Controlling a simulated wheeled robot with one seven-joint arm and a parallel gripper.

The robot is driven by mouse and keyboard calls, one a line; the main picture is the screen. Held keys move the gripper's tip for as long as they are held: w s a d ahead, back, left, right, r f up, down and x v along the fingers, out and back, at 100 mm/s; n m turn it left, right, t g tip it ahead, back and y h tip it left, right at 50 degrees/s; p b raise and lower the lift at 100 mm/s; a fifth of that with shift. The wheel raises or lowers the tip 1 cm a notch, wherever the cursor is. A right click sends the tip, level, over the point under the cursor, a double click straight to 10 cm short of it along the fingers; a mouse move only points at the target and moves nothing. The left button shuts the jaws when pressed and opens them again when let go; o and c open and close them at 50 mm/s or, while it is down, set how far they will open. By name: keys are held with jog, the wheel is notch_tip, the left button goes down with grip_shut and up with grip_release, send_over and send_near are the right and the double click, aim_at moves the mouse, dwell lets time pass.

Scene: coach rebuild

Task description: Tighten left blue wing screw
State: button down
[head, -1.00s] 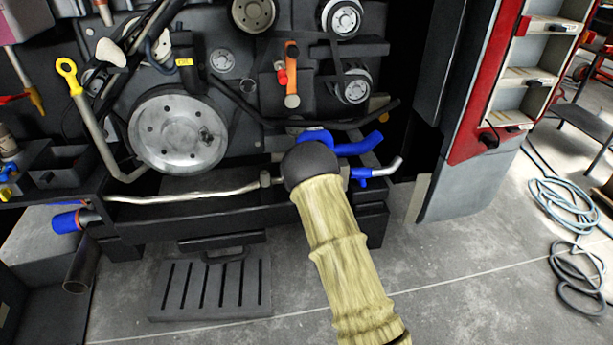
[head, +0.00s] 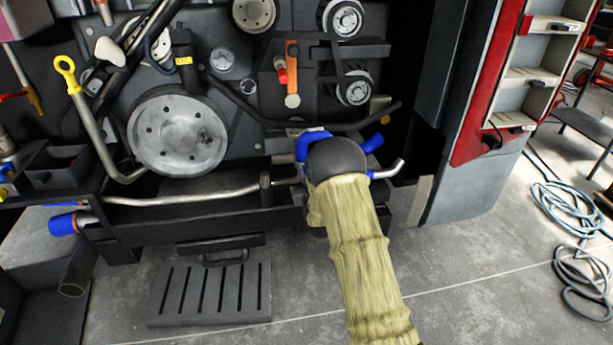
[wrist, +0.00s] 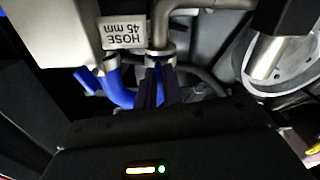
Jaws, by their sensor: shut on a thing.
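A blue hose (head: 309,142) curves beside the dark end of my arm in the head view, with another blue end (head: 373,142) to its right. My gripper is hidden behind my arm there. In the wrist view the dark fingers of my gripper (wrist: 157,92) are close together, shut at a silver clamp (wrist: 160,60) below a metal pipe. Blue shows behind and beside them. The wing screw at the fingers is mostly hidden, and I cannot see its wings clearly. A blue hose (wrist: 118,88) hangs just left of the fingers.
A white label reading "HOSE 45 mm" (wrist: 123,33) is close above the fingers. A thin metal pipe (head: 200,199) runs left of my arm. A large pulley (head: 178,134) is at upper left. A slotted step (head: 210,293) lies below.

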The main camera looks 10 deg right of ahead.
jog(key=shift+f, duration=0.2)
jog(key=c, duration=1.6)
grip_release()
jog(key=shift+r, duration=0.1)
jog(key=shift+o, duration=0.2)
jog(key=s+p, duration=0.1)
jog(key=s, duration=1.6)
jog(key=shift+s, duration=0.25)
